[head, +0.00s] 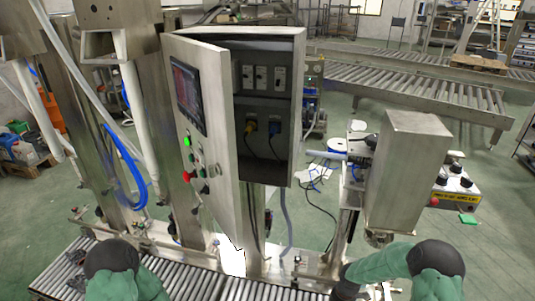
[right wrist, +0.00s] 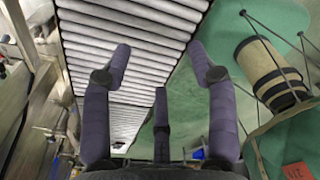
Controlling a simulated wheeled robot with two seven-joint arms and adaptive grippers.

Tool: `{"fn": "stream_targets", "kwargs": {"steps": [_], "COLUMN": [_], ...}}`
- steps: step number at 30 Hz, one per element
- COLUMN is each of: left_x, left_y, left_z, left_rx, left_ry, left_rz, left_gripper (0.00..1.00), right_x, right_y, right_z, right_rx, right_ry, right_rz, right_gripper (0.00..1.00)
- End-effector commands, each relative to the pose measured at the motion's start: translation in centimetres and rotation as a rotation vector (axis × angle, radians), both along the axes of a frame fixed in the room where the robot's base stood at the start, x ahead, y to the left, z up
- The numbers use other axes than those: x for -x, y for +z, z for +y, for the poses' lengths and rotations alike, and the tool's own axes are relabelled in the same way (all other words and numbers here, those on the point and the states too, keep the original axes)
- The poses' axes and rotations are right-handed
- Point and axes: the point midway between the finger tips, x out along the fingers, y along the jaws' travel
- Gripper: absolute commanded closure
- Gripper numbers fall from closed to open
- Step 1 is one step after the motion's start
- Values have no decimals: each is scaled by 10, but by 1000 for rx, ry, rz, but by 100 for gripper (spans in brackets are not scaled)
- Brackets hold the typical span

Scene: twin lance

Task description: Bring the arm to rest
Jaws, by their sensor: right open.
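My right gripper (right wrist: 160,62) is open in the right wrist view, with its three purple-grey fingers spread and nothing between them. It is above a roller conveyor (right wrist: 120,45) and the green floor. In the head view my green right arm (head: 437,270) is at the bottom right, and its fingers cannot be made out. My left arm (head: 125,285) is at the bottom left. Small dark parts beside it, over the rollers, look like my left gripper (head: 76,257), but their opening is unclear.
An open control cabinet (head: 270,110) with a screen door stands in the middle. The roller conveyor (head: 200,285) runs along the front. A barrel (right wrist: 268,70) stands at the right in the right wrist view.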

Motion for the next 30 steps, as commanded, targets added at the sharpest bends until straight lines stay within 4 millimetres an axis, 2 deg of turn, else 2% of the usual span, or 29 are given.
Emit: {"fn": "stream_targets", "kwargs": {"steps": [1,6,15,19,24,30], "left_x": [0,0,0,0,0,0], "left_y": [0,0,0,0,0,0], "left_z": [0,0,0,0,0,0], "left_rx": [0,0,0,0,0,0], "left_ry": [0,0,0,0,0,0], "left_rz": [0,0,0,0,0,0], "left_gripper": [65,65,65,65,65,65], "right_x": [13,50,118,149,184,206], "right_y": [-6,-19,-27,-27,-24,-20], "right_z": [17,65,124,139,149,150], "right_rx": [-34,-128,-201,-193,-155,-120], "right_ry": [-113,-540,-1321,-1665,-2066,-2339], "right_rz": [16,80,258,341,426,466], "right_gripper": [41,41,41,41,41,41]}}
